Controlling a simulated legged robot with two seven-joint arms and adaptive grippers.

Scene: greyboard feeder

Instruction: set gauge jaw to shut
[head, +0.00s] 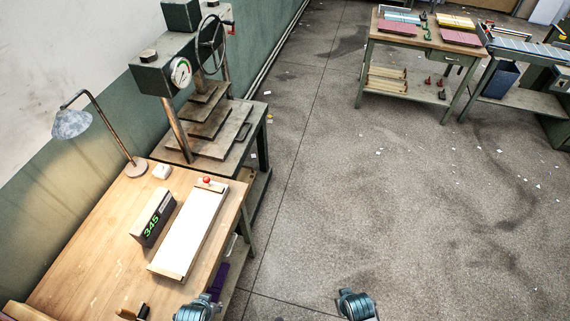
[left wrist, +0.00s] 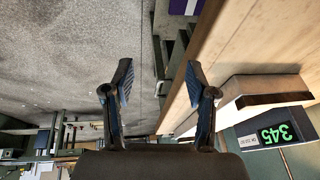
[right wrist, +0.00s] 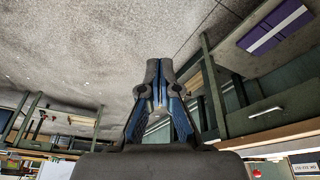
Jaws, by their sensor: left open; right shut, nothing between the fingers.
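A long flat device with a white bed (head: 190,230) lies on the wooden bench, probably the gauge. A bar with a red knob (head: 207,180) is at its far end, and a wooden strip (head: 165,272) at its near end. I cannot tell which part is the jaw. A black display box (head: 153,217) reading 345 in green stands left of it; it also shows in the left wrist view (left wrist: 277,133). My left gripper (left wrist: 160,80) is open and empty by the bench's front right. My right gripper (right wrist: 160,68) is shut and empty, over the floor to the right.
The bench (head: 85,262) also carries a lamp (head: 72,124) and a small white block (head: 162,171). A press with a handwheel (head: 210,45) stands behind it. Another table (head: 402,40) with coloured stacks is at the back right. The floor (head: 400,220) between is open.

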